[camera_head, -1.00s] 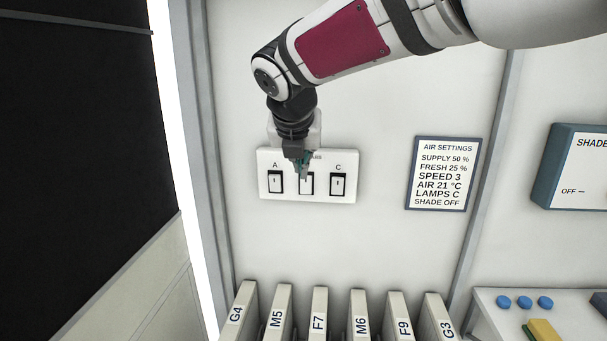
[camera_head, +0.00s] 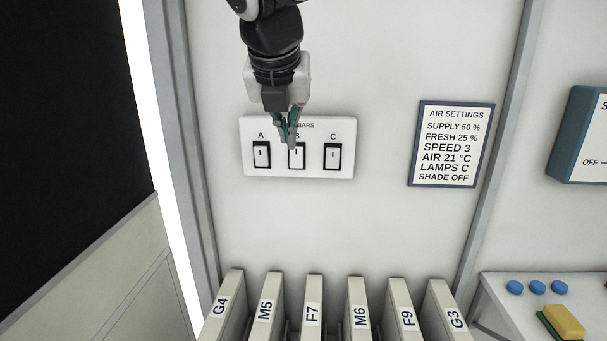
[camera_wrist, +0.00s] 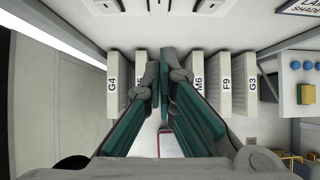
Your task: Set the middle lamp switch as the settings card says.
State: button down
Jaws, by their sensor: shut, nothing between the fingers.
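The white switch panel (camera_head: 345,170) on the wall carries three rocker switches under the letters A, B and C. The middle switch (camera_head: 298,163) is partly covered at its top left by my gripper's fingertips. I cannot tell which way it is tipped. My gripper (camera_head: 289,146) points down in front of the panel, shut and empty. I cannot tell whether it touches the switch. In the wrist view my gripper (camera_wrist: 161,66) shows its closed green fingers, with the panel's edge at the top. The settings card (camera_head: 450,145) hangs to the right and reads "LAMPS C".
Several upright labelled slabs (camera_head: 313,312) stand below the panel, from G4 to G3. A shelf (camera_head: 492,290) with blue buttons and a yellow block (camera_head: 564,322) is at lower right. A blue-sided box (camera_head: 575,140) is on the right wall. The wall between panel and card is clear.

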aim_at(294, 163)
jog(key=shift+s+f+b, duration=0.1)
jog(key=shift+s+b, duration=0.3)
jog(key=shift+b, duration=0.25)
jog(key=x, duration=0.4)
jog(key=w+x, duration=0.1)
jog(key=x, duration=0.3)
jog(key=r+x, duration=0.1)
jog(key=x, duration=0.3)
jog(key=shift+w, duration=0.25)
jog(key=shift+w+f, duration=0.15)
jog(key=shift+w, duration=0.4)
